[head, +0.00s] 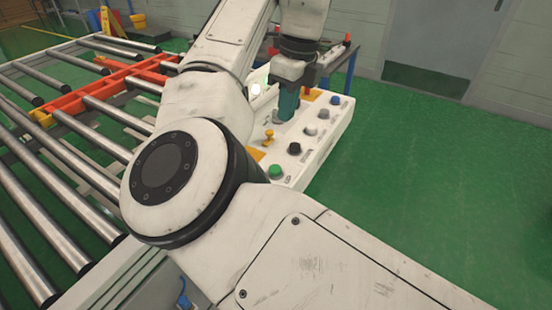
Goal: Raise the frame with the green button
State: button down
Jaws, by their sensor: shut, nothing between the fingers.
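The green button (275,171) is at the near end of a white control panel (318,153), just right of my arm's large joint. My gripper (286,112) points down over the panel's farther part, with its teal fingers together and empty. It is apart from the green button, beyond it in the picture. I cannot tell whether the fingertips touch the panel. An orange-red frame (75,102) lies low among the rollers of the conveyor at the left. My arm hides part of the conveyor and the panel's left side.
A row of black (294,148), grey (309,130), white (323,114) and blue (335,100) knobs or buttons runs beyond the green one. Metal rollers (45,235) fill the left. Green floor (440,180) at right is clear.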

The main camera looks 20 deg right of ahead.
aim_at(278, 168)
jog(key=f, duration=0.4)
jog(key=a+f, duration=0.1)
jog(key=f, duration=0.4)
jog(key=f+p, duration=0.1)
jog(key=f, duration=0.4)
jog(key=shift+w+a, duration=0.3)
jog(key=shift+w, duration=0.1)
